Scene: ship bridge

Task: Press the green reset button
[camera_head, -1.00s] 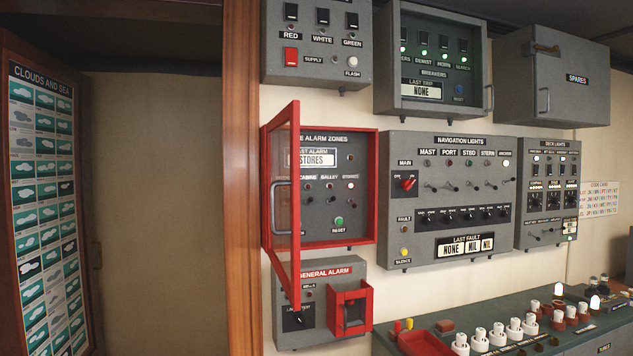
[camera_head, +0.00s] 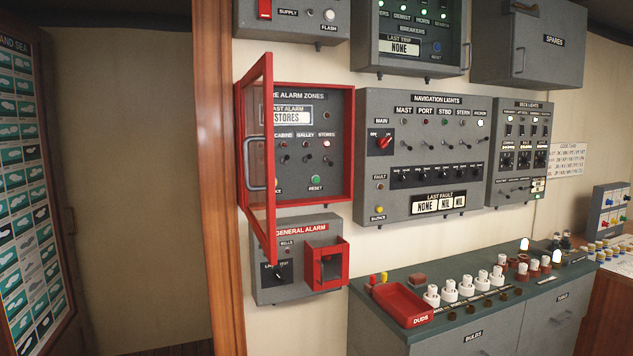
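The green reset button (camera_head: 315,180) sits low on the right half of the fire alarm zones panel (camera_head: 340,150), above its RESET label. The panel's red-framed glass door (camera_head: 268,160) is swung open toward me on its left side and covers part of the panel's left half. The button itself is in clear view. My gripper is not in view.
The general alarm box (camera_head: 262,290) with a red guard (camera_head: 326,266) is below. The navigation lights panel (camera_head: 385,205) is to the right. A counter (camera_head: 460,328) holds a red DUDS tray (camera_head: 402,304) and several white bulb holders. The open door sticks out into the room.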

